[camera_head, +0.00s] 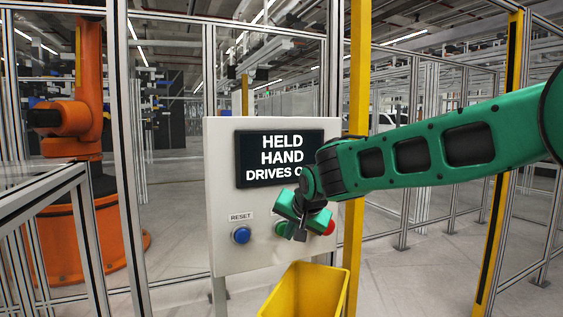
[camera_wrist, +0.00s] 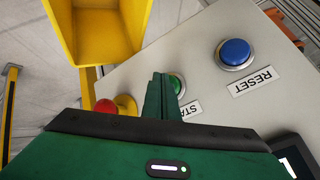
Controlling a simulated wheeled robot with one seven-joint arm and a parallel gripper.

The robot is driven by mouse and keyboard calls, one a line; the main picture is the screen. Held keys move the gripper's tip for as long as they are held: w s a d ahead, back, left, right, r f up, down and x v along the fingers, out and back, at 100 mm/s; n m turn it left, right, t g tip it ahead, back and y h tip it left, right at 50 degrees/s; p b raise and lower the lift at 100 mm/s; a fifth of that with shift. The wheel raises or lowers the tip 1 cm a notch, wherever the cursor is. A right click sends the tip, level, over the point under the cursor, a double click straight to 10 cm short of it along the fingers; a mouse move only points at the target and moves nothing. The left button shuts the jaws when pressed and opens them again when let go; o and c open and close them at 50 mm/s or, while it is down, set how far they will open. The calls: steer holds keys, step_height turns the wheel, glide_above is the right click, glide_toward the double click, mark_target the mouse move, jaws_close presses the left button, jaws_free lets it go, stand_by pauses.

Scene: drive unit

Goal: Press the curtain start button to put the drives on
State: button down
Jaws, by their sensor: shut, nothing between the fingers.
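The grey-white control panel (camera_head: 222,190) carries a screen (camera_head: 262,155) that reads "HELD HAND DRIVES O", with the end of the last word hidden behind my arm. The green start button (camera_head: 280,229) is mostly covered by my gripper (camera_head: 298,236) in the head view. In the wrist view the green button (camera_wrist: 178,85) shows beside the closed fingertips (camera_wrist: 162,76), its label cut off after "STA". My gripper is shut and empty, its fingers right at the button. I cannot tell whether they touch it.
A blue RESET button (camera_head: 241,235) is left of the green one, and a red button (camera_head: 330,229) is to the right. A yellow bin (camera_head: 300,290) stands below the panel. A yellow post (camera_head: 357,130) and fence surround it; an orange robot (camera_head: 90,110) stands behind.

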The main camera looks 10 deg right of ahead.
steer(key=shift+w+a, duration=0.15)
steer(key=shift+w, duration=0.3)
stand_by(0.7)
steer(key=shift+s, duration=0.1)
steer(key=shift+s+d, duration=0.25)
steer(key=shift+s, duration=0.5)
steer(key=s+d, duration=0.1)
steer(key=s, duration=0.4)
steer(key=shift+s+d, duration=0.35)
steer(key=shift+s, duration=0.05)
stand_by(0.9)
